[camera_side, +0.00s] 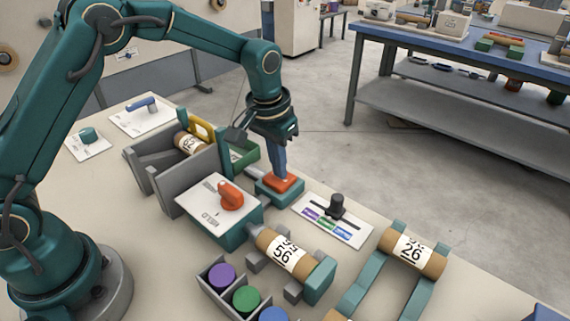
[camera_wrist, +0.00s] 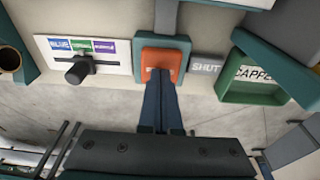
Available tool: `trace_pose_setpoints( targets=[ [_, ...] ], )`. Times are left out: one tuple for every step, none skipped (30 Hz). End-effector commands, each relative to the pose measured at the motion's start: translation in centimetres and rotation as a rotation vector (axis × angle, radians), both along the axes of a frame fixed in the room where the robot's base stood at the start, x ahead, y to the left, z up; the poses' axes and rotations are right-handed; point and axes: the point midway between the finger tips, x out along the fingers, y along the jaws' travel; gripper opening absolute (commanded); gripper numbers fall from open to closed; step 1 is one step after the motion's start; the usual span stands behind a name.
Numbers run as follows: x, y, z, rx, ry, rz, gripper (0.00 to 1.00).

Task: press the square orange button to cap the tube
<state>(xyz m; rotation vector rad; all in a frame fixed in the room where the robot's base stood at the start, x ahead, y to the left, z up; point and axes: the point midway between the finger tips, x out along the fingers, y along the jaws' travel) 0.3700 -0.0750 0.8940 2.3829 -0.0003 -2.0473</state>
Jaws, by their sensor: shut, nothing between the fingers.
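The square orange button (camera_side: 290,184) sits on a teal block. It also shows in the wrist view (camera_wrist: 162,57). My gripper (camera_side: 280,176) is shut and empty, pointing down with its fingertips at the button's top. In the wrist view its fingertips (camera_wrist: 159,74) overlap the button's near edge; whether they touch or press it I cannot tell. A brown tube marked 56 (camera_side: 285,252) lies in a cradle beside the teal box with an orange handle (camera_side: 231,196). Purple (camera_side: 222,277), green (camera_side: 246,299) and blue caps (camera_side: 272,315) sit in a grey tray.
A slider panel (camera_side: 350,229) with a black knob is right of the button. A tube marked 26 (camera_side: 409,252) lies on a teal rack. Another tube (camera_side: 189,143) is in the grey trough. A green tray marked CAPPED (camera_wrist: 259,98) is beside the button's block.

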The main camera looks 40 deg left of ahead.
Motion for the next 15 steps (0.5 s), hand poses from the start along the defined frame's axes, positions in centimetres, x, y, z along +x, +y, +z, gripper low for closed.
trace_pose_setpoints(
  targets=[
    [-0.09, 0.01, -0.28, 0.001, 0.005, 0.0, 0.0],
    [-0.1, 0.01, -0.37, 0.001, 0.005, 0.0, 0.0],
    [-0.1, 0.01, -0.43, 0.001, 0.004, 0.0, 0.0],
    [-0.08, 0.01, -0.4, 0.001, 0.004, 0.0, 0.0],
    [-0.08, 0.01, -0.4, 0.001, 0.004, 0.0, 0.0],
    [-0.08, 0.01, -0.39, 0.001, 0.004, 0.0, 0.0],
    [-0.09, 0.01, -0.39, 0.001, 0.004, 0.0, 0.0],
    [-0.09, 0.01, -0.39, 0.001, 0.004, 0.0, 0.0],
    [-0.09, 0.01, -0.39, 0.001, 0.004, 0.0, 0.0],
    [-0.09, 0.01, -0.39, 0.001, 0.004, 0.0, 0.0],
    [-0.09, 0.01, -0.39, 0.001, 0.005, 0.0, 0.0],
    [-0.09, 0.01, -0.36, 0.001, 0.004, 0.0, 0.0],
    [-0.08, 0.01, -0.29, 0.001, 0.004, 0.0, 0.0],
    [-0.06, 0.01, -0.18, 0.001, 0.004, 0.0, 0.0],
    [-0.03, 0.01, 0.03, 0.001, 0.003, 0.0, 0.0]
  ],
)
